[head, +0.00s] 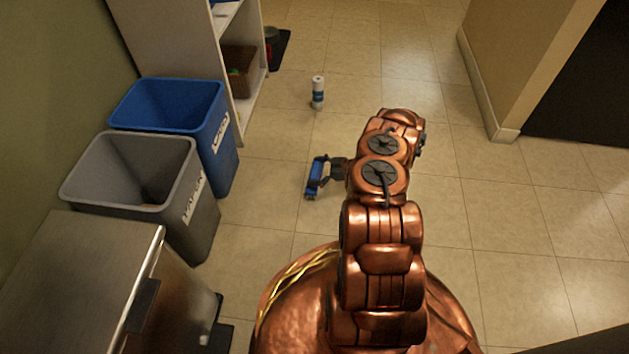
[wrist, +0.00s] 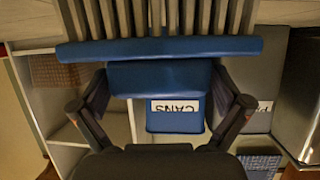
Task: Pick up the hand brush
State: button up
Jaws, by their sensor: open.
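The hand brush (head: 316,178) is blue and is on the tiled floor, left of my arm in the head view. In the wrist view the brush (wrist: 160,48) spans the upper part as a wide blue bar with grey bristles along its top edge. A narrower blue part of it lies between my fingers. My gripper (head: 338,169) is right beside the brush, its fingers apart. In the wrist view my gripper (wrist: 160,88) has one finger on each side of the blue part. I cannot tell whether they touch it.
A blue bin (head: 213,125) and a grey bin (head: 180,175) stand at the left, near a white shelf (head: 190,40) and a metal box (head: 85,270). A white and blue cylinder (head: 318,95) stands on the floor beyond the brush. The floor to the right is clear.

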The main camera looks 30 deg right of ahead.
jog(key=c, duration=0.8)
jog(key=shift+c, duration=0.2)
